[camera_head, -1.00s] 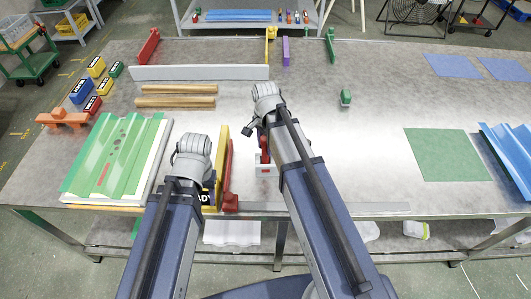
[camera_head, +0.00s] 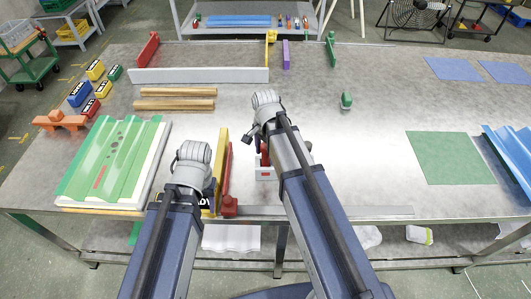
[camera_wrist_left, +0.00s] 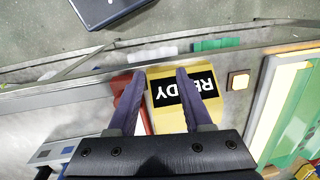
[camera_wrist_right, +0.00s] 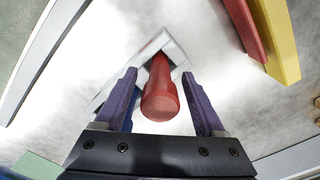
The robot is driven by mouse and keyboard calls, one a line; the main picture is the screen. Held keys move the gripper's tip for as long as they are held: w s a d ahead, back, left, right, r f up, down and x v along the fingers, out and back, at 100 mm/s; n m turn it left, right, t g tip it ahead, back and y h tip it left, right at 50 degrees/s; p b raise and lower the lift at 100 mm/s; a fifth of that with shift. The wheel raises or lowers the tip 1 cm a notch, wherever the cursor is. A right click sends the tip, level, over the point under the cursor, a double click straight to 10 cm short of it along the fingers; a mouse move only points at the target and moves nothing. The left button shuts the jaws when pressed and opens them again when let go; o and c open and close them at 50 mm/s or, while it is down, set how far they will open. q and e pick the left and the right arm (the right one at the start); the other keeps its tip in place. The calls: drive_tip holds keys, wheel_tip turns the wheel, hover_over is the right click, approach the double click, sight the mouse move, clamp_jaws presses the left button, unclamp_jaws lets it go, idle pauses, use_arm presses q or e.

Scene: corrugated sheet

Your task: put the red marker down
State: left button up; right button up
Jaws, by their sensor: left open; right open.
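The red marker (camera_wrist_right: 160,92) stands in a slot of a pale grey holder (camera_wrist_right: 176,50) in the right wrist view. My right gripper (camera_wrist_right: 160,74) is open, with one finger on each side of the marker and a visible gap at both. In the head view the holder (camera_head: 265,174) shows beside my right arm, which hides much of the marker. My left gripper (camera_wrist_left: 155,78) is open and empty over a yellow READY block (camera_wrist_left: 206,88) and a red bar (camera_wrist_left: 124,84). A green corrugated sheet (camera_head: 128,140) with a red mark lies at the left.
A yellow board (camera_head: 222,150) and a red bar (camera_head: 228,170) stand between my arms. Wooden strips (camera_head: 175,104) and a grey rail (camera_head: 200,75) lie farther back. A green mat (camera_head: 450,157) lies at the right. The middle right of the table is mostly clear.

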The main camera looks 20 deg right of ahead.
wheel_tip(320, 180, up, 12)
drive_tip(key=p, duration=1.2)
drive_tip(key=shift+r, duration=0.25)
drive_tip(key=s+a+n+h, duration=0.1)
drive_tip(key=s+a+n, duration=0.9)
drive_tip(key=s+n, duration=0.4)
drive_tip(key=shift+s+a+n, duration=0.15)
drive_tip(key=shift+a+n, duration=0.1)
drive_tip(key=shift+n, duration=0.75)
drive_tip(key=shift+a, duration=0.1)
